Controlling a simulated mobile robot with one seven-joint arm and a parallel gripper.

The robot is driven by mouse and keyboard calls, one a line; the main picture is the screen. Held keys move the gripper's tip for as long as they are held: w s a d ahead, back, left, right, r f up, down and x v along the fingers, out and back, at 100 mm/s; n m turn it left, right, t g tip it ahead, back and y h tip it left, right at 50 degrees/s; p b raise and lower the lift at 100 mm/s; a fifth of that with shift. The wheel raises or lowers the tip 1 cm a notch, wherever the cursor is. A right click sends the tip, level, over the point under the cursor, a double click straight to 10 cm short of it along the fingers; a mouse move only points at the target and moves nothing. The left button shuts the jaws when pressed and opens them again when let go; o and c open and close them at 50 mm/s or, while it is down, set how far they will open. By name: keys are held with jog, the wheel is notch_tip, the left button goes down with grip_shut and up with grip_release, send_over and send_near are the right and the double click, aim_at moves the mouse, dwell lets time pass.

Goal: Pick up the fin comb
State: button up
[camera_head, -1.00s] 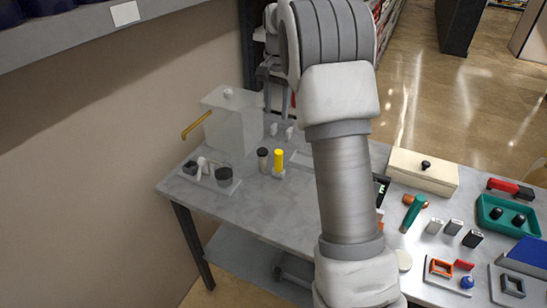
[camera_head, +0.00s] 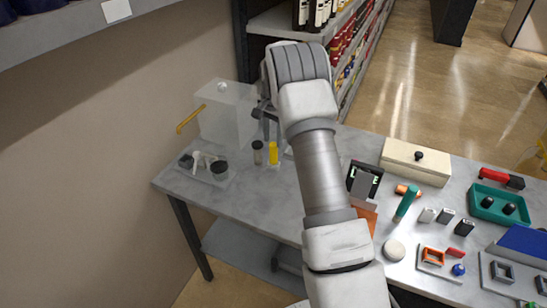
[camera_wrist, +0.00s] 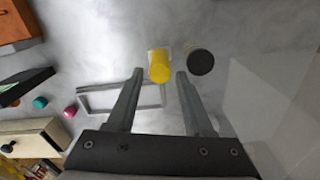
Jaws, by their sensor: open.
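A yellow upright piece (camera_head: 273,153) stands on a small pale base on the grey table, left of my arm. No comb teeth show on it, so I cannot tell for sure that it is the fin comb. In the wrist view the yellow piece (camera_wrist: 159,68) appears between my fingertips. My gripper (camera_wrist: 160,73) is open and empty, and looks down at it. In the head view my gripper (camera_head: 267,125) hangs at the back of the table, partly hidden by my wrist.
A dark-capped cylinder (camera_wrist: 200,62) stands close beside the yellow piece. A clear box (camera_head: 222,120) with a brass handle is at the back left. A tray with black cups (camera_head: 220,168) lies in front of it. A cream box (camera_head: 415,165) and several small parts fill the right side.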

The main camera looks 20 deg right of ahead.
aim_at(274, 151)
jog(key=shift+w+d+f+p, duration=0.1)
jog(key=shift+f+p, duration=0.15)
jog(key=shift+f, duration=1.4)
jog(key=shift+w+d+f+p, duration=0.1)
jog(key=shift+f+p, duration=0.15)
jog(key=shift+f, duration=1.4)
grip_shut()
